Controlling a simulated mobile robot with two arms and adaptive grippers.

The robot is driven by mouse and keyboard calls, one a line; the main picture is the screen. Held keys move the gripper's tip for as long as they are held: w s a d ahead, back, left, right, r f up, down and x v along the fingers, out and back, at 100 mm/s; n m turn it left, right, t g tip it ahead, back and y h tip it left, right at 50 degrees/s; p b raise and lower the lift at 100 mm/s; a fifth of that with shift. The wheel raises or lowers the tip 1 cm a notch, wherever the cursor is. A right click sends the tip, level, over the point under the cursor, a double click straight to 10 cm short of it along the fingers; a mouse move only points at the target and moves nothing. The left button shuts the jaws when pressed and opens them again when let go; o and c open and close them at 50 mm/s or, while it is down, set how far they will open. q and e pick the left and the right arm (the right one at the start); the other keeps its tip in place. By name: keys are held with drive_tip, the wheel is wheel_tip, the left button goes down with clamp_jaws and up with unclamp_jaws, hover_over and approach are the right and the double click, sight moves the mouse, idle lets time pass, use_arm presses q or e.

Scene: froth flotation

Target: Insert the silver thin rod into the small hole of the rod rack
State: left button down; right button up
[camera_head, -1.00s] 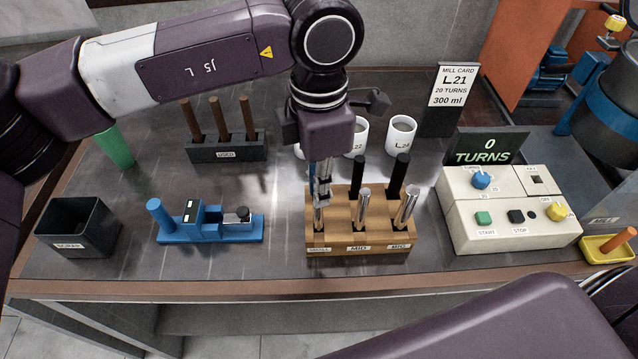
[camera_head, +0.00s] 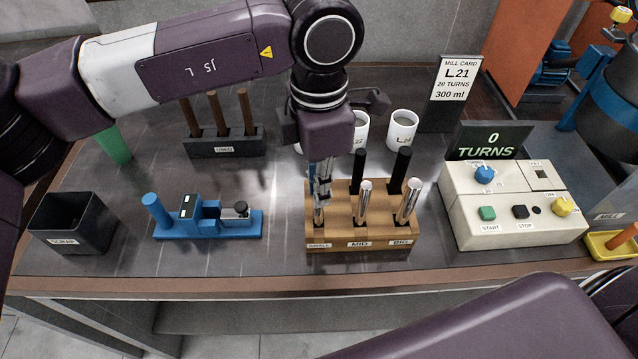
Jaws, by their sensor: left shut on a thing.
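The wooden rod rack (camera_head: 345,235) stands near the front of the bench, with small, mid and big labels along its front. My left gripper (camera_head: 322,192) points down over the rack's left, small column and is shut on the silver thin rod (camera_head: 319,214). The rod's lower part shows below the fingers, upright at the front left hole. I cannot tell how deep its tip sits, and the gripper hides its upper part. Thicker silver rods stand in the mid (camera_head: 363,203) and big (camera_head: 408,203) columns. My right gripper is not in view.
Two black rods (camera_head: 398,170) stand at the rack's back. A blue fixture (camera_head: 220,230) and a scrap bin (camera_head: 75,225) are to the left. A used-rod rack (camera_head: 225,146) and white cups (camera_head: 403,130) stand behind. A control box (camera_head: 510,215) is at the right.

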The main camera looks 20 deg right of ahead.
use_arm(q)
drive_tip(key=shift+f+b, duration=0.4)
drive_tip(key=shift+b, duration=0.25)
idle(0.7)
idle(0.3)
drive_tip(key=c, duration=1.9)
unclamp_jaws()
